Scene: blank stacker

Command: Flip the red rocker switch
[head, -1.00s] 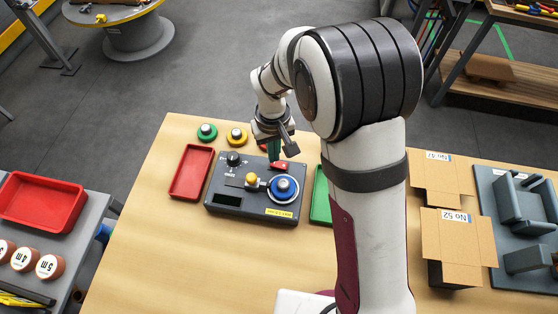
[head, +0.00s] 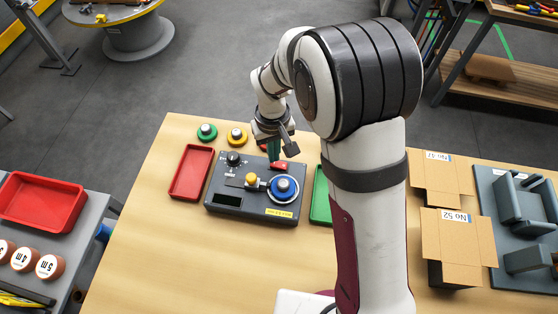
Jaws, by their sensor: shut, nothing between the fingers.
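The red rocker switch (head: 279,165) sits at the back right of the dark control panel (head: 229,200). My gripper (head: 274,158) is shut and empty, pointing down at the switch's back left edge. Its fingertips look very near or touching the switch; I cannot tell which. The gripper covers part of the area behind the switch. Which way the rocker is tilted is too small to tell.
A red tray (head: 191,172) lies left, a green tray (head: 320,197) right. The table front left is clear.

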